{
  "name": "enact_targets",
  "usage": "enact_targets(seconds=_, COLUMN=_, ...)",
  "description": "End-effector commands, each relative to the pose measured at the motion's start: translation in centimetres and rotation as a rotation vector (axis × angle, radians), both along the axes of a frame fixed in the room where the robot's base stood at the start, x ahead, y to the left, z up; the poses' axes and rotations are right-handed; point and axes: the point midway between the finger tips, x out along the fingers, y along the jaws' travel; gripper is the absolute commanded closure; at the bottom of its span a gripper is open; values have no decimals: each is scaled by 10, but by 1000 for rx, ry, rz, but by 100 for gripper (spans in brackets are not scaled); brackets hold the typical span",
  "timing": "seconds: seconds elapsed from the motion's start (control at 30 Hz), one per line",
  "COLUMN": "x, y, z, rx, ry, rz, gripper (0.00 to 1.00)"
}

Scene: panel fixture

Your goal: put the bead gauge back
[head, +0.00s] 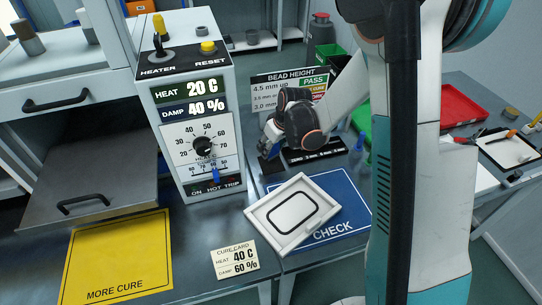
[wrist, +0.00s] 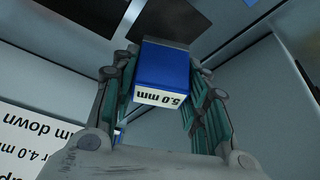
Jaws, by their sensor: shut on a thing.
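The bead gauge, a blue block marked 5.0 mm (wrist: 165,72), is between the fingers of my gripper (wrist: 168,85) in the wrist view. Its label reads upside down there. In the head view my gripper (head: 270,140) is shut on it, beside the left end of a black rack (head: 318,152) with small white labels. Only a little blue of the gauge shows there, and its lower end is hard to make out. I cannot tell whether it touches the rack or table.
A white tray with a black bead ring (head: 272,232) lies tilted on the blue CHECK mat (head: 342,192). The heater box (head: 190,110) stands close left of my gripper. The BEAD HEIGHT sign (head: 290,80) is behind. A yellow MORE CURE mat (head: 115,258) and cure card (head: 236,259) lie in front.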

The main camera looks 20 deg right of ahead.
Motion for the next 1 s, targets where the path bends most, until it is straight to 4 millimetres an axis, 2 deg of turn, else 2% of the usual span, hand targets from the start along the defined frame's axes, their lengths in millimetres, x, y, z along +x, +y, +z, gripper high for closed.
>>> enact_targets(seconds=0.27, x=0, y=0, z=-38, rx=0, ry=0, rz=0, gripper=88)
enact_targets(seconds=0.67, x=0, y=0, z=-43, rx=0, ry=0, rz=0, gripper=88)
enact_targets(seconds=0.7, x=0, y=0, z=-42, rx=0, ry=0, rz=0, gripper=50)
enact_targets(seconds=0.73, x=0, y=0, z=-41, rx=0, ry=0, rz=0, gripper=43)
enact_targets(seconds=0.77, x=0, y=0, z=-41, rx=0, ry=0, rz=0, gripper=39)
enact_targets(seconds=1.0, x=0, y=0, z=-41, rx=0, ry=0, rz=0, gripper=39)
